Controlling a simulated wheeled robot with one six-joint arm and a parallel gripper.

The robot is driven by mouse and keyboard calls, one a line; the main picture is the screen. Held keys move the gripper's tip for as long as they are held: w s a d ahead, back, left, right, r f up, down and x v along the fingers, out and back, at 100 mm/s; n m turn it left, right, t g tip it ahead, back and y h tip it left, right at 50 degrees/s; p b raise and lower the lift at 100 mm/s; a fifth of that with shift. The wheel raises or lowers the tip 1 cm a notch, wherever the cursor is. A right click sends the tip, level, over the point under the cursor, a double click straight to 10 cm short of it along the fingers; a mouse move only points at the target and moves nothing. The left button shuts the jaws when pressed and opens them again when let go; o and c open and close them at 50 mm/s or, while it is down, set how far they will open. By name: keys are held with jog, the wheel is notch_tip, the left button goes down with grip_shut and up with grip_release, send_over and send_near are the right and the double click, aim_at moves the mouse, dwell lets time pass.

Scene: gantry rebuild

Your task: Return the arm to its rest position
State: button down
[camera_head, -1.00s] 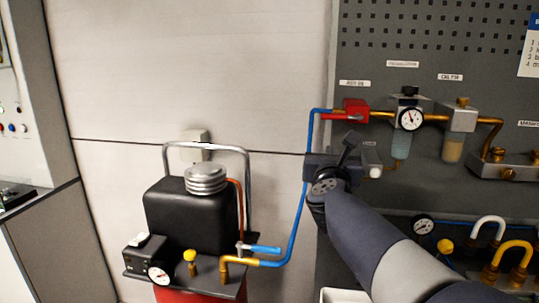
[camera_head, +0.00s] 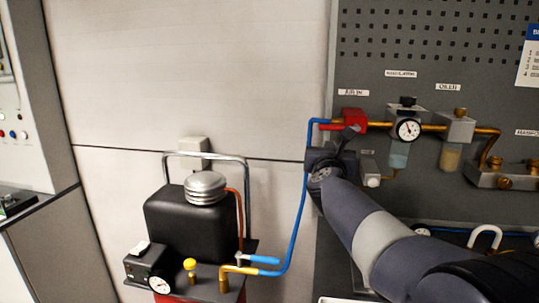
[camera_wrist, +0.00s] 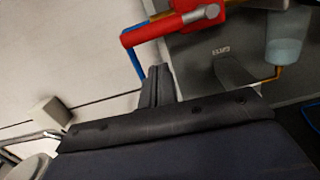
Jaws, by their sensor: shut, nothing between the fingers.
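My gripper (camera_head: 343,140) is shut and empty. In the head view it is at the end of my dark arm, which reaches in from the lower right. It appears in front of the left edge of the grey panel, just below the red valve (camera_head: 352,116). The arm's links partly hide the gripper. In the wrist view, the dark gripper body fills the lower part, and its fingers (camera_wrist: 158,90) point up toward the red valve (camera_wrist: 170,22). I cannot tell the gap between gripper and valve.
A black tank (camera_head: 190,222) with a metal handle stands at the lower left. A blue hose (camera_head: 298,215) runs from it up to the panel, close beside my gripper. The panel (camera_head: 430,60) carries a gauge (camera_head: 408,130) and filter bowls. The pale wall at upper left is clear.

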jog(key=s+f+n, duration=0.3)
jog(key=s, duration=0.4)
jog(key=shift+s+d+f, duration=0.15)
jog(key=shift+s+f, duration=0.15)
jog(key=shift+s, duration=0.1)
dwell(0.6)
